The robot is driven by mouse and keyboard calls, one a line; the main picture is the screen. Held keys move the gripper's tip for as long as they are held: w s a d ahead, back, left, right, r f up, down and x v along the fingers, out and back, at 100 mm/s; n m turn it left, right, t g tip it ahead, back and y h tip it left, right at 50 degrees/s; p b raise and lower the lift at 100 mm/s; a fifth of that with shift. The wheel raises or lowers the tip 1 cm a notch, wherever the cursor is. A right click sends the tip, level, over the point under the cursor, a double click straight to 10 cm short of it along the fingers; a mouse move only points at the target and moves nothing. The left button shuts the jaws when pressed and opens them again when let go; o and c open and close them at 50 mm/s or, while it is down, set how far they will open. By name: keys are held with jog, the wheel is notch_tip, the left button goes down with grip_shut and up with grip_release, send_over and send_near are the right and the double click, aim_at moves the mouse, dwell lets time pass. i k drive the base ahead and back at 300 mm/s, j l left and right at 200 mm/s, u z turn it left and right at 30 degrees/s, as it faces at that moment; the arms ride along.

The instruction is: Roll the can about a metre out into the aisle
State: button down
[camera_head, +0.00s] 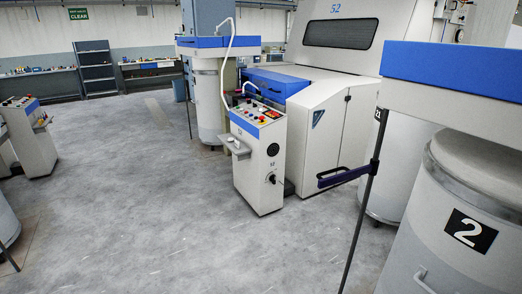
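A large pale grey can (440,235) fills the lower right. It stands upright and carries a black plate with a white 2 (469,232). A small handle shows low on its side, and its right side and base are cut off by the frame. A blue-and-white machine head (455,72) overhangs it. Another pale can (208,105) stands under a similar head farther back. The grey aisle floor (120,180) spreads across the left and middle. My gripper is not in view.
A thin black post (362,205) with a purple bar (343,176) stands left of the can. A control cabinet (260,160) stands before the white machine (320,115). Another console (28,140) is at the left. The floor between them is clear; benches and shelves (95,68) line the back.

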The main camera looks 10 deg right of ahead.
aim_at(459, 231)
jog(key=z, duration=1.55)
